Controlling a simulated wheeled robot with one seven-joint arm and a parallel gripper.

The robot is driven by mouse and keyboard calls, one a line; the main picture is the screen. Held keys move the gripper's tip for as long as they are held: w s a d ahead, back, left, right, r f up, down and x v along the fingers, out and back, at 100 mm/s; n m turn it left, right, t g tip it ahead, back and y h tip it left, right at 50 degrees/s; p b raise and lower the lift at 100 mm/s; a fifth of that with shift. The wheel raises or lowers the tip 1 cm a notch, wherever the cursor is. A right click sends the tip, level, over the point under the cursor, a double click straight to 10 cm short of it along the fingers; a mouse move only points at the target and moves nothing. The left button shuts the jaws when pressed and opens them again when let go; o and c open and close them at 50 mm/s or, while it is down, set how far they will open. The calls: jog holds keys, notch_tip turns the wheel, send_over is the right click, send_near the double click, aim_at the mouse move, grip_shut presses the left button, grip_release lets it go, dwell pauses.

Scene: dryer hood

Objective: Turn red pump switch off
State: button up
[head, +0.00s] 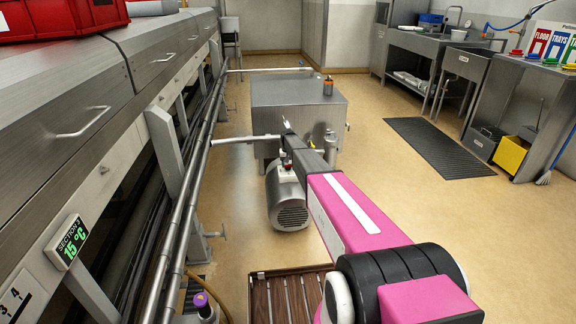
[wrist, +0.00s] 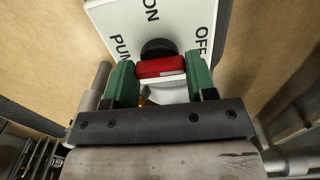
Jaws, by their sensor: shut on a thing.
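The red pump switch handle (wrist: 162,67) shows in the wrist view, in front of a round black hub (wrist: 158,47). The hub sits on a tilted white plate (wrist: 180,17) lettered ON, OFF and PUM, with the last word partly hidden. My gripper (wrist: 160,74) has its green fingers on both sides of the red handle, shut on it. I cannot tell clearly which label the handle points to. In the head view, my gripper (head: 287,131) is at the far end of the arm, in front of the steel box; the switch is too small to make out there.
A steel box (head: 290,95) and a grey motor (head: 287,200) stand beyond and below my arm. The long steel dryer (head: 60,90) with pipes runs along the left. A brown slatted tray (head: 285,297) is near my base. Open floor with a dark mat (head: 435,145) lies right.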

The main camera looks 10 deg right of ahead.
aim_at(288, 165)
jog(key=o, duration=0.9)
jog(key=shift+o, duration=0.2)
jog(key=shift+r, duration=0.1)
notch_tip(288, 165, up, 11)
